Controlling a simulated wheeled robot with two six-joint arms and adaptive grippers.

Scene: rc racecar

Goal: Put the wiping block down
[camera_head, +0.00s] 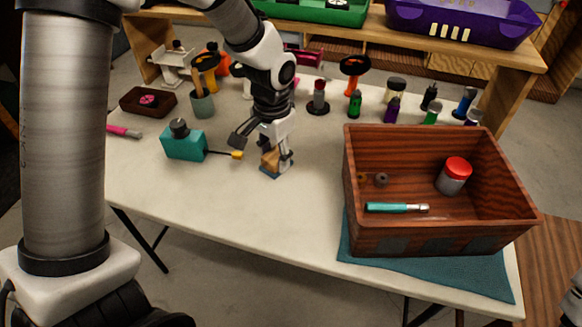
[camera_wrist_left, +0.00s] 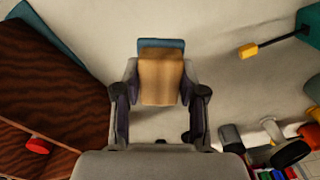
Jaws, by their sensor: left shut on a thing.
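The wiping block (camera_head: 270,163) is a small wooden block with a blue pad on its underside. My left gripper (camera_head: 277,158) points down over the table and is shut on it. In the left wrist view the block (camera_wrist_left: 160,78) sits between the two fingers, with the blue pad (camera_wrist_left: 161,44) showing past its far edge. The pad is at or just above the white tabletop (camera_head: 230,205); I cannot tell whether it touches. My right gripper does not show.
A teal box (camera_head: 184,143) with a yellow-tipped lead stands left of the block. A wooden crate (camera_head: 440,237) with a red-lidded jar (camera_head: 454,175) and a teal-handled tool (camera_head: 390,207) stands right, on a teal cloth (camera_head: 430,270). Several bottles stand behind. The table's front middle is clear.

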